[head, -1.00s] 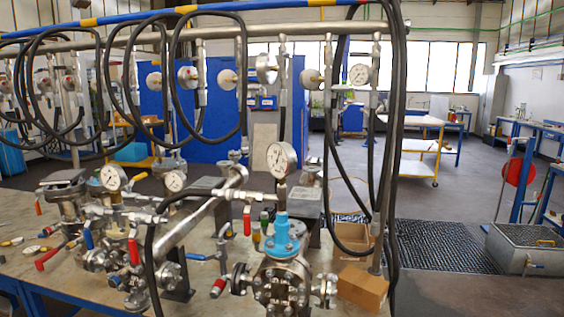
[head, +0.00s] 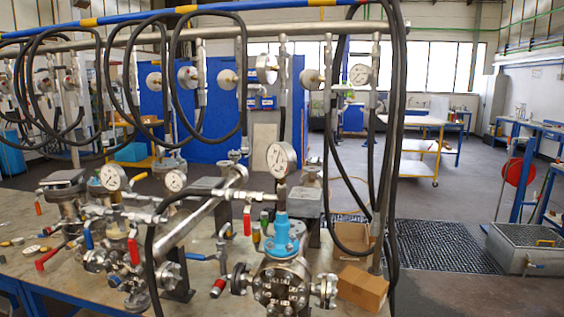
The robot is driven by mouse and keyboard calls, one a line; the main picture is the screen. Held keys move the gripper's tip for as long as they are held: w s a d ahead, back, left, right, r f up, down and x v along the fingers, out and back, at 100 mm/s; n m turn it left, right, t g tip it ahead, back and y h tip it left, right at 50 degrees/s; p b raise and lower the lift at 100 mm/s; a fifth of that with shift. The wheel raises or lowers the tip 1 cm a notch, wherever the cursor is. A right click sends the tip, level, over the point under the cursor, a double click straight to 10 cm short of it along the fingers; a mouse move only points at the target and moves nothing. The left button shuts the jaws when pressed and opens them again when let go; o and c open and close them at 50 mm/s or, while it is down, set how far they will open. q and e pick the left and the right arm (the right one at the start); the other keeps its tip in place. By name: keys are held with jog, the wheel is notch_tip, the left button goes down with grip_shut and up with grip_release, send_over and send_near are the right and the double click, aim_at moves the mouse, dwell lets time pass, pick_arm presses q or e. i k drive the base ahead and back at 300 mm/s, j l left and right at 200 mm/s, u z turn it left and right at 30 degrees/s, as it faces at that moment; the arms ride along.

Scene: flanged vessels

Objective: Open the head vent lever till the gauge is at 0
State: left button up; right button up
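A flanged steel vessel (head: 282,275) with a blue neck (head: 282,237) stands at the front of the bench. A white-faced gauge (head: 281,160) sits on top of it; its needle is too small to read. A red-handled lever (head: 247,220) hangs from the pipe left of that gauge. Other red levers show at the left vessels (head: 134,250) and low on the bench (head: 218,287). I cannot tell which lever is the head vent. A second gauge (head: 113,177) stands on the left assembly. Neither of my grippers is in view.
Black hoses (head: 392,150) hang in loops from the overhead pipe (head: 130,40) in front of the bench. A cardboard box (head: 361,289) sits right of the vessel. Loose small parts lie on the bench (head: 30,262) at left.

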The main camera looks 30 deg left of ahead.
aim_at(189, 256)
jog(key=u, duration=1.35)
